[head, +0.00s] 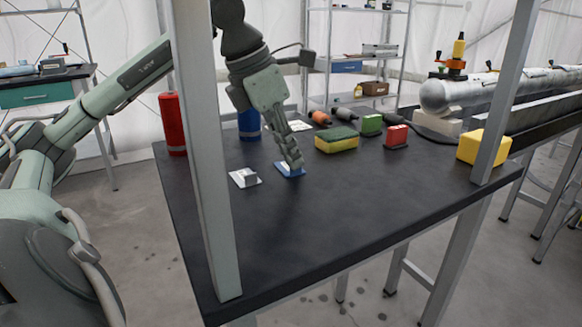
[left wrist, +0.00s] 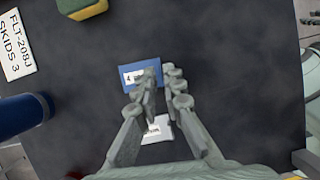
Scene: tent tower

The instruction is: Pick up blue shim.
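The blue shim (head: 287,174) is a small blue plate with a white label, lying flat on the dark tabletop. It also shows in the left wrist view (left wrist: 131,87), partly hidden behind the fingers. My left gripper (head: 293,166) points down with its fingertips right at the shim. In the left wrist view the fingertips (left wrist: 161,76) are close together over its right part, with a narrow gap. The contact is hidden, so I cannot tell whether they grip it. My right gripper is not in view.
A white-grey shim (head: 245,178) lies just left of the blue one. A yellow-green sponge (head: 337,140), green block (head: 372,125), red block (head: 396,137) and yellow block (head: 484,147) stand farther right. Red (head: 173,125) and blue cylinders (head: 249,124) stand behind. A metal post (head: 203,160) rises in front.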

